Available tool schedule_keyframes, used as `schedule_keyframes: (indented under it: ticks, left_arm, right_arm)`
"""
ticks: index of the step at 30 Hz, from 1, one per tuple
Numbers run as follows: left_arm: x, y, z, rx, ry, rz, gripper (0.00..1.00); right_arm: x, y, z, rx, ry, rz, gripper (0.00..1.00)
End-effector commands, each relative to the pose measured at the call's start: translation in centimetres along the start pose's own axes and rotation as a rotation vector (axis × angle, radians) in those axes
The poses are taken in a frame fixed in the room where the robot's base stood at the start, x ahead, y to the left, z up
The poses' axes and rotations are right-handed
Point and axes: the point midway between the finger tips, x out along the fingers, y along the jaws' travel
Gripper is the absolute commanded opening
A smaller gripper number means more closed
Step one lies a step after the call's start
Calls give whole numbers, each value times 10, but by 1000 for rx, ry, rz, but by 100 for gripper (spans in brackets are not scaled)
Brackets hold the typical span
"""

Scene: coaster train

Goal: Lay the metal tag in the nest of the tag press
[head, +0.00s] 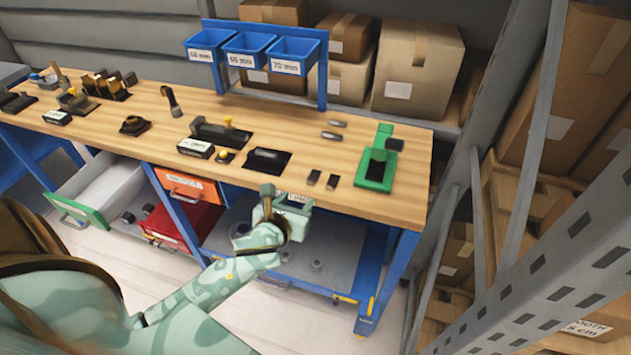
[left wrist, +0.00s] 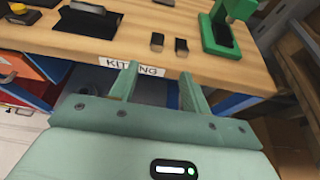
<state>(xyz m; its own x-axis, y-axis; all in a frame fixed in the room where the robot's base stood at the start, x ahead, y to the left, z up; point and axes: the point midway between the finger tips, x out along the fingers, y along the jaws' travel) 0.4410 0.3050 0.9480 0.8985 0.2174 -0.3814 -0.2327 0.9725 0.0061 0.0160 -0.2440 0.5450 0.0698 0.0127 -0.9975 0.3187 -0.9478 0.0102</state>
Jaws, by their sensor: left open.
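The green tag press (head: 376,170) stands near the right end of the workbench, its dark bed facing up; it also shows in the left wrist view (left wrist: 221,30). The bed looks empty. Two small dark blocks (head: 322,179) lie apart, left of the press, and show in the left wrist view (left wrist: 157,42). Two small grey metal-looking pieces (head: 334,129) lie behind them. I cannot tell which piece is the metal tag. My left gripper (head: 285,197) is open and empty at the bench's front edge, short of the blocks; its parted fingers show in the left wrist view (left wrist: 159,70). My right gripper is out of view.
The wooden workbench (head: 400,205) carries black fixtures (head: 268,160) to the left. A blue rack (head: 262,62) with three labelled bins stands behind. Open drawers (head: 190,185) jut out below the bench. A metal shelf post (head: 535,120) rises at right. Wood around the blocks is clear.

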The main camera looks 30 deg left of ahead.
Motion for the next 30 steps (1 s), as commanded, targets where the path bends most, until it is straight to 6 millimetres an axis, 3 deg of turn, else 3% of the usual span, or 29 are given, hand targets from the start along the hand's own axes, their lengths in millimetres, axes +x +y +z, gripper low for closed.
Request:
schedule_keyframes:
  ticks: [1,6,13,21,30]
  left_arm:
    - [15,0,-2,-3,-1,1,47]
    - [50,0,-3,-4,0,1,47]
    - [70,0,-2,-6,1,0,47]
    - [111,3,-4,-6,2,-1,47]
    - [115,4,-1,-5,1,-1,44]
  right_arm:
    - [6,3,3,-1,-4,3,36]
    - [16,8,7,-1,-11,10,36]
    - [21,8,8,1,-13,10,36]
    - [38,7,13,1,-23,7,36]
    - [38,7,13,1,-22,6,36]
